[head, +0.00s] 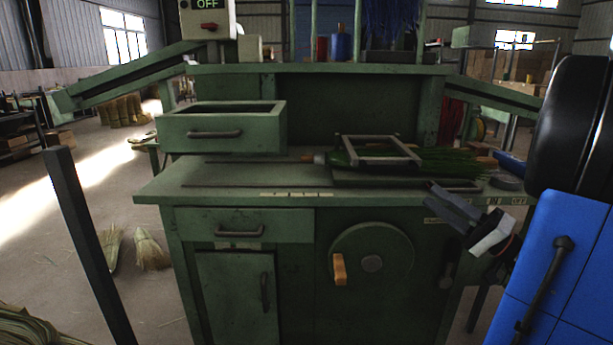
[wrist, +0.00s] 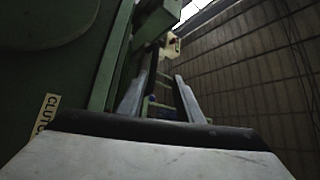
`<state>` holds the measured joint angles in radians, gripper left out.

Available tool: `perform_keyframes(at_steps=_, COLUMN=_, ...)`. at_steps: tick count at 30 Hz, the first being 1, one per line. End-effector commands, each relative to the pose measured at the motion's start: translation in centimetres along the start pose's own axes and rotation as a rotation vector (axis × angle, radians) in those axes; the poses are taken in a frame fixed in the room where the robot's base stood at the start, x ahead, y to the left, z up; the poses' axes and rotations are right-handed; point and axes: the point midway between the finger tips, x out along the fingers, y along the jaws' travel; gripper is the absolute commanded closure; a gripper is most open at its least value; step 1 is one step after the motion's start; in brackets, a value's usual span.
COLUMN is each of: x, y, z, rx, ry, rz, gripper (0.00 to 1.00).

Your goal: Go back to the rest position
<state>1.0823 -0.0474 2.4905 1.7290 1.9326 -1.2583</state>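My gripper (head: 440,198) is at the right in the head view, in front of the right part of the green workbench (head: 290,185). It points left and up and holds nothing that I can see. In the wrist view its two fingers (wrist: 160,98) stand apart with a gap between them. Part of the bench side with a "CLUTCH"-like label (wrist: 45,112), partly hidden, shows left of the fingers. I cannot tell from these frames how far the gripper is from the bench front.
A green box drawer (head: 200,131) sits on the bench's left. A metal frame (head: 375,150) lies over green bristles (head: 460,160). The bench front has a wheel (head: 372,240) with an orange handle (head: 339,269). A control box (head: 207,20) reads OFF. A dark post (head: 85,245) stands front left.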

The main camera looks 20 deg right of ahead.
Motion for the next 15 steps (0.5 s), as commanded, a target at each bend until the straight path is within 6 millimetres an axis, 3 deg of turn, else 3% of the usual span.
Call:
perform_keyframes(at_steps=4, x=0.8, y=0.1, z=1.1, rx=0.024, ry=-0.039, rz=0.014, gripper=0.67)
perform_keyframes(at_steps=7, x=2.5, y=0.4, z=4.0, rx=0.078, ry=-0.132, rz=0.053, gripper=0.67)
perform_keyframes(at_steps=12, x=5.2, y=1.2, z=11.5, rx=0.199, ry=-0.368, rz=0.186, gripper=0.67)
perform_keyframes(at_steps=15, x=5.7, y=1.6, z=16.0, rx=0.251, ry=-0.502, rz=0.283, gripper=0.67)
